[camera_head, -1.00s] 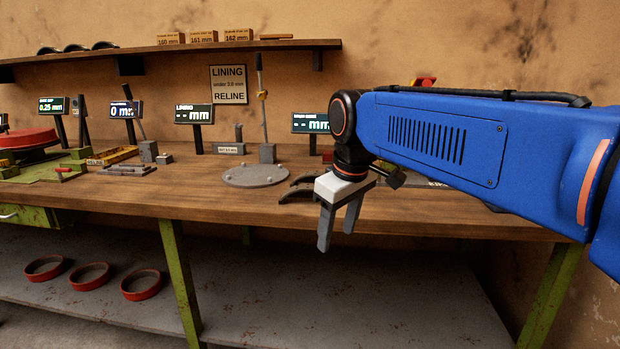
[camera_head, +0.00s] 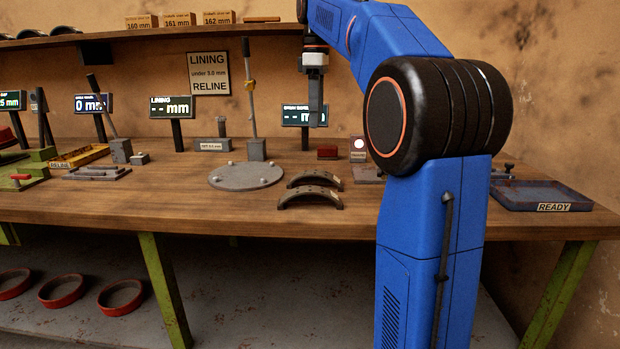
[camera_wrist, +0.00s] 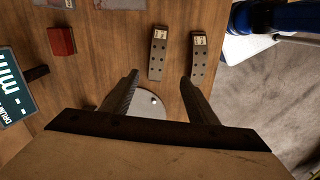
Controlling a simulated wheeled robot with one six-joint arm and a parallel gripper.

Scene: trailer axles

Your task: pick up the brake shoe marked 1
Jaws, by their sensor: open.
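Two dark curved brake shoes lie side by side on the wooden bench, a rear one (camera_head: 315,179) and a front one (camera_head: 310,196). In the wrist view the rear shoe (camera_wrist: 157,56) is on the left and the front shoe (camera_wrist: 198,60) on the right. Each has a small pale label at one end; the numbers are too small to read, so I cannot tell which is marked 1. My gripper (camera_head: 317,118) points down, high above the bench. In the wrist view my gripper (camera_wrist: 159,77) is open and empty, its fingertips apart from both shoes.
A round grey plate (camera_head: 246,176) with a lever lies left of the shoes. A red block (camera_head: 327,153) sits behind them. A blue READY tray (camera_head: 540,196) is at the right. Displays stand along the back, under a shelf (camera_head: 180,31).

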